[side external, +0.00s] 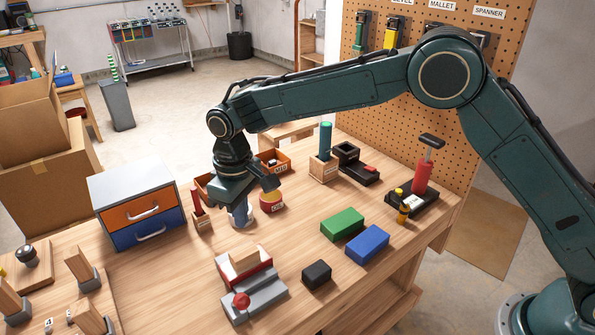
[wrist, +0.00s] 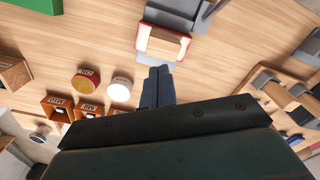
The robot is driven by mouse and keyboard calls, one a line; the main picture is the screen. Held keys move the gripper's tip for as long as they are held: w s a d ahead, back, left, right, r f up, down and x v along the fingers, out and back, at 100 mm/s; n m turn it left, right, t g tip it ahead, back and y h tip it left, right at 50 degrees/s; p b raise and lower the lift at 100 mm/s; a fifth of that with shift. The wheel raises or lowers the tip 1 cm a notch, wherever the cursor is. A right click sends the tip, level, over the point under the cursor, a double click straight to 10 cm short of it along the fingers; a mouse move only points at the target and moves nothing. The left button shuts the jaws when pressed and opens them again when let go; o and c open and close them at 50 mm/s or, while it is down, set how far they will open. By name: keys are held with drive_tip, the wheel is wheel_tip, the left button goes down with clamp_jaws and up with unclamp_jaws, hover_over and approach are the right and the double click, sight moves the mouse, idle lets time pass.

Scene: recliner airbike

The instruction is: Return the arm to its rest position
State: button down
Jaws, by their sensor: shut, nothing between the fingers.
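My gripper (side external: 241,218) points down above the wooden workbench (side external: 180,262), at the end of my outstretched teal arm. In the wrist view its dark fingers (wrist: 157,86) are together with nothing held between them. In the side view the fingers are low, in front of a white round item. The wrist view shows this white round item (wrist: 121,90) to the left of the fingers, apart from them. The exact height of the fingertips over the bench cannot be told.
A cabinet (side external: 118,188) with orange and blue drawers stands left of my gripper. A red-and-grey fixture (side external: 256,304), a black block (side external: 316,274), a green block (side external: 342,224) and a blue block (side external: 367,244) lie nearby. A tool pegboard (side external: 400,110) stands behind my arm.

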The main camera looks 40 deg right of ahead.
drive_tip(key=s+d+r+m+t, duration=0.1)
drive_tip(key=s+d+r, duration=0.5)
drive_tip(key=d+r, duration=0.25)
drive_tip(key=s+d+r+m+t, duration=0.2)
drive_tip(key=s+d+r, duration=0.3)
drive_tip(key=d+r, duration=0.35)
drive_tip(key=s+d+m+t, duration=0.1)
drive_tip(key=s+d, duration=0.4)
drive_tip(key=s, duration=0.5)
drive_tip(key=s+d+m+t, duration=0.1)
drive_tip(key=s+d, duration=0.4)
drive_tip(key=s, duration=0.6)
drive_tip(key=shift+s+d+m, duration=0.2)
drive_tip(key=shift+s+m, duration=0.1)
drive_tip(key=shift+m, duration=0.1)
drive_tip(key=shift+f, duration=0.1)
